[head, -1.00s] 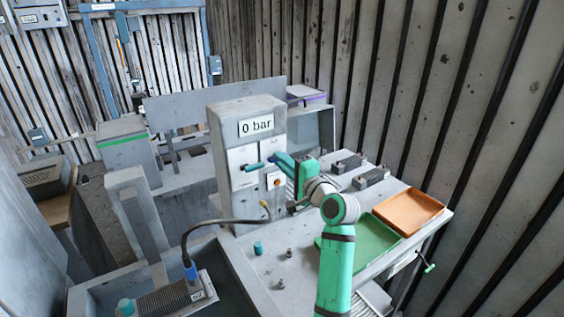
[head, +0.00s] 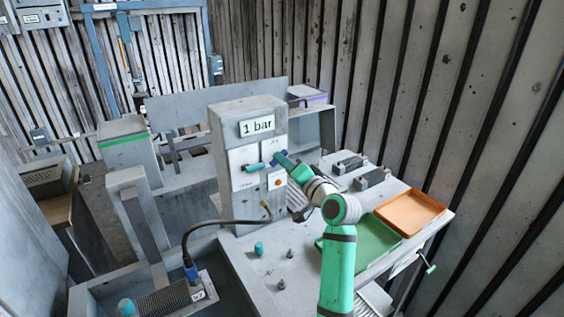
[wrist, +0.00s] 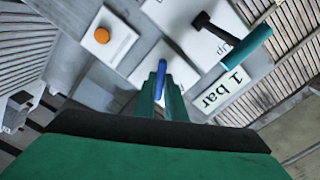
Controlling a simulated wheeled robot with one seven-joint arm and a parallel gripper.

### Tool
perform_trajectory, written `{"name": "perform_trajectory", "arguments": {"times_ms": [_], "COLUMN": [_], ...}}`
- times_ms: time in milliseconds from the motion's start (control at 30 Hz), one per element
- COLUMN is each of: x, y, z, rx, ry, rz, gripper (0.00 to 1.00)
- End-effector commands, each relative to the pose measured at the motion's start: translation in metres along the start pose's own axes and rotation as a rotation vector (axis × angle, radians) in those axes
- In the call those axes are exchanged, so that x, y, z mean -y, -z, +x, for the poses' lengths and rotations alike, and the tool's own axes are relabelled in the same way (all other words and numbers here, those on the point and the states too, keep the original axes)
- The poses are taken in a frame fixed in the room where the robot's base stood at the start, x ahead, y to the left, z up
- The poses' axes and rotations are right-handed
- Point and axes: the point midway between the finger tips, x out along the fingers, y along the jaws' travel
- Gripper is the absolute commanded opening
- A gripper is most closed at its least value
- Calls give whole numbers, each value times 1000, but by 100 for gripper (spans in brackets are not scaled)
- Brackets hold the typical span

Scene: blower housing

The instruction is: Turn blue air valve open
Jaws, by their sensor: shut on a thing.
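The blue air valve handle (wrist: 161,72) is a slim blue lever on the front of the grey control column (head: 236,205). In the wrist view it stands between the green fingers of my gripper (wrist: 162,92), which are shut on it. In the head view a small blue part of the valve (head: 275,159) shows at the tip of my gripper (head: 281,160). The display (head: 258,127) above it reads "1 bar", also seen sideways in the wrist view (wrist: 221,92). The fingers hide part of the handle.
A teal lever (wrist: 245,47) on a black stem sits close beside the blue handle. An orange button (wrist: 102,35) is on the same panel. A green tray (head: 373,243) and an orange tray (head: 410,209) lie on the bench to the right. A black hose (head: 215,222) curves in front.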

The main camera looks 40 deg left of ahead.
Motion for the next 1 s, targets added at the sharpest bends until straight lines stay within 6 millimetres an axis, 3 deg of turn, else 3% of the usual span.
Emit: {"name": "perform_trajectory", "arguments": {"times_ms": [600,1000], "x": [0,-1], "y": [0,1], "z": [0,0], "rx": [0,-1], "ry": [-1,-2], "rz": [-582,-880], "gripper": [0,0]}}
